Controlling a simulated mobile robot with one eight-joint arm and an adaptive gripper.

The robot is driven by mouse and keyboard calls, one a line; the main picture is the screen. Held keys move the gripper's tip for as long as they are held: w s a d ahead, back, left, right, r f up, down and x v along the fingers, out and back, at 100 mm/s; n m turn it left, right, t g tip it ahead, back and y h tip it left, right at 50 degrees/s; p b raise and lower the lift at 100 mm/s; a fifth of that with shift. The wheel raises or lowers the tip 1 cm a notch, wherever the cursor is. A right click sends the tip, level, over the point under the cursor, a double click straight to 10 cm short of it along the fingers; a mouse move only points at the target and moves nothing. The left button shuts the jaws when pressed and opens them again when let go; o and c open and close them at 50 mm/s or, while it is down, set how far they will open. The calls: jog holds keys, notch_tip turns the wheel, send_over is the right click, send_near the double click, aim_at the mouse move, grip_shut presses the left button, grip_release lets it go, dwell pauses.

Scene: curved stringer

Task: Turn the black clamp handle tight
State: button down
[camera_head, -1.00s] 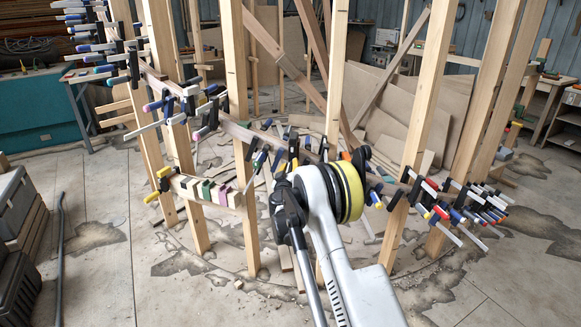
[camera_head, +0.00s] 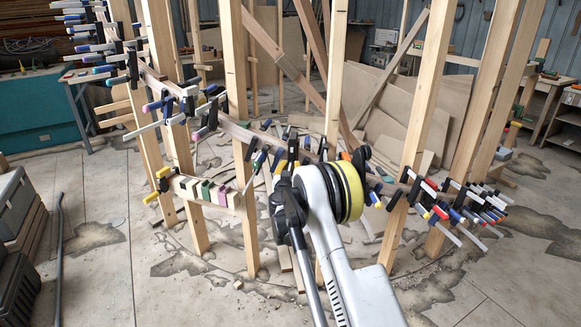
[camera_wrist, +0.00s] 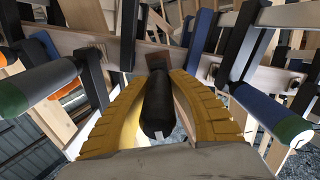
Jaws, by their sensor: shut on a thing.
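The black clamp handle (camera_wrist: 158,105) shows in the middle of the wrist view, pointing toward the camera. My gripper (camera_wrist: 158,85) has its two yellow ribbed fingers on either side of the handle, shut on it. The clamp's dark bar (camera_wrist: 127,50) rises just left of the handle. In the head view my arm hides the handle and most of my gripper; only a bit of yellow finger (camera_head: 281,166) shows beside the curved wooden stringer (camera_head: 237,131).
Upright wooden posts (camera_head: 420,110) and many clamps crowd the stringer. Open floor (camera_head: 110,255) lies at front left.

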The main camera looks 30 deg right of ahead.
dwell(0.3)
jog(key=c, duration=1.2)
grip_release()
jog(key=v, duration=1.2)
jog(key=shift+v, duration=3.3)
